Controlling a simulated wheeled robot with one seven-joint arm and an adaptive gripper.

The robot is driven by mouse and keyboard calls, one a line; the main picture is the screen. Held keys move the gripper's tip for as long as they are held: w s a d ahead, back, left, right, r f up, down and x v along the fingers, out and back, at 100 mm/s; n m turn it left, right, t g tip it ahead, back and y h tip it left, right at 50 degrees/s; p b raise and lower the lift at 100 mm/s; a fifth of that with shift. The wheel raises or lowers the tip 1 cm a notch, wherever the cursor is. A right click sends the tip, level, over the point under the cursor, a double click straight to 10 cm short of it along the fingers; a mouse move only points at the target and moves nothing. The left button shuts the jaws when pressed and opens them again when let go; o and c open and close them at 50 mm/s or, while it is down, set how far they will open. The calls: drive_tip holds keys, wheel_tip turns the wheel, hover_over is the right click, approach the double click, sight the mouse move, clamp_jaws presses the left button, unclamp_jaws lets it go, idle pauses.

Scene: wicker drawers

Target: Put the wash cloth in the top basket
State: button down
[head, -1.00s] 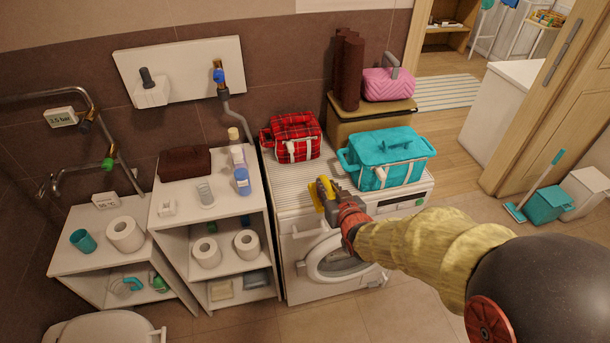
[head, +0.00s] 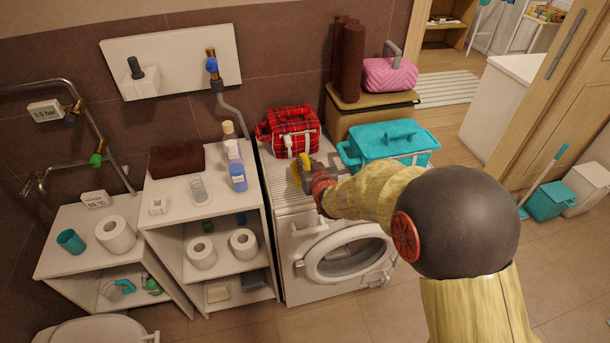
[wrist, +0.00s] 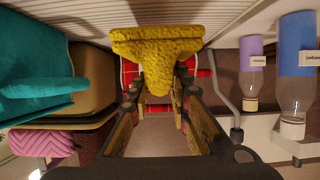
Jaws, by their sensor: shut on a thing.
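My gripper (head: 306,174) is shut on a rough yellow piece, seemingly the wash cloth (head: 297,165), above the ribbed top of the washing machine. In the wrist view the yellow cloth (wrist: 157,48) is bunched between the fingertips (wrist: 160,80). The cloth is just in front of a red plaid bag (head: 292,131), and left of a teal lidded basket (head: 392,144). I cannot tell which container is the top basket. The plaid bag is partly hidden behind the cloth and fingers in the wrist view.
The washing machine (head: 338,252) stands beside a white shelf (head: 225,208) with bottles (head: 237,178) and toilet rolls. A tan box (head: 372,112) behind the teal basket bears a pink bag (head: 390,75) and dark rolls. Some ribbed top is free left of the teal basket.

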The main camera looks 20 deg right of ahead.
drive_tip(key=shift+w+f, duration=0.3)
drive_tip(key=shift+f, duration=0.05)
drive_tip(key=shift+w+a+f+b, duration=0.15)
drive_tip(key=shift+f+b, duration=0.35)
drive_tip(key=shift+f, duration=0.4)
drive_tip(key=shift+w+d+f+b, duration=0.1)
drive_tip(key=shift+f+b, duration=0.4)
drive_tip(key=shift+f, duration=0.35)
drive_tip(key=shift+f, duration=0.2)
drive_tip(key=c, duration=1.7)
unclamp_jaws()
drive_tip(key=shift+o, duration=0.2)
drive_tip(key=shift+r, duration=0.1)
